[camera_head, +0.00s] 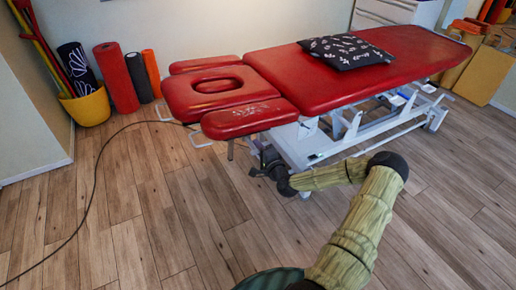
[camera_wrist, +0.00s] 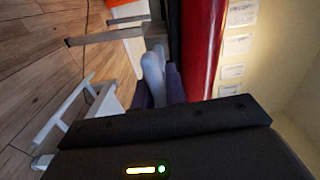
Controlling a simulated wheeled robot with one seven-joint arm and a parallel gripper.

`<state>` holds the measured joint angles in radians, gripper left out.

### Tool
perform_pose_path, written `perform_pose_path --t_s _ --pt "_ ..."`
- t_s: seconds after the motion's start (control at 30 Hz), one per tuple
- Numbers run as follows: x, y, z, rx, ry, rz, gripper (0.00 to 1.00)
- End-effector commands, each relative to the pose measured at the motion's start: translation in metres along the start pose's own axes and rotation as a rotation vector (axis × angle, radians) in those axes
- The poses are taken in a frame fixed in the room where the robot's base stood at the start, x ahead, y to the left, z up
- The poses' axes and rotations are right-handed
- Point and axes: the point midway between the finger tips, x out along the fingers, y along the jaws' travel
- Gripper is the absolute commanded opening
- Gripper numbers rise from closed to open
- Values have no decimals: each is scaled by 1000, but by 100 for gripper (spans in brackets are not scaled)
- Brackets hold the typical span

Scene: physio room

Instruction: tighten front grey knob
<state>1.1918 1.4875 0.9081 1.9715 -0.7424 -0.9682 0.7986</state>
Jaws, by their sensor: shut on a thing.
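The red treatment table (camera_head: 350,75) stands on a white metal frame. My gripper (camera_head: 265,168) is at the near side of the table, low by the frame under its left end, where the arm's end hides what it holds. In the wrist view my gripper (camera_wrist: 158,88) has its two dark fingers shut on a pale grey, rounded piece, which I take as the front grey knob (camera_wrist: 153,68). The knob sits beside the red cushion edge (camera_wrist: 202,50). The fingers hide part of it, and its turn cannot be told.
A patterned black cushion (camera_head: 345,51) lies on the table. Metal bars (camera_wrist: 108,36) and a white frame part (camera_wrist: 62,118) are close to my gripper. A yellow bucket (camera_head: 88,107) and rolled mats (camera_head: 116,77) stand at the left wall. A dark cable (camera_head: 95,190) crosses the wooden floor.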

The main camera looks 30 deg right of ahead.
Motion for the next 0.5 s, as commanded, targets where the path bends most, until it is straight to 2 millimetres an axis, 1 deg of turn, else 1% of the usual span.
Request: perform_pose_path --t_s 0.03,0.2,0.5 --pt "-1 4 2 29 -6 6 0" --pt "-1 4 3 100 -6 6 0" --pt "-1 4 3 137 -7 6 0"
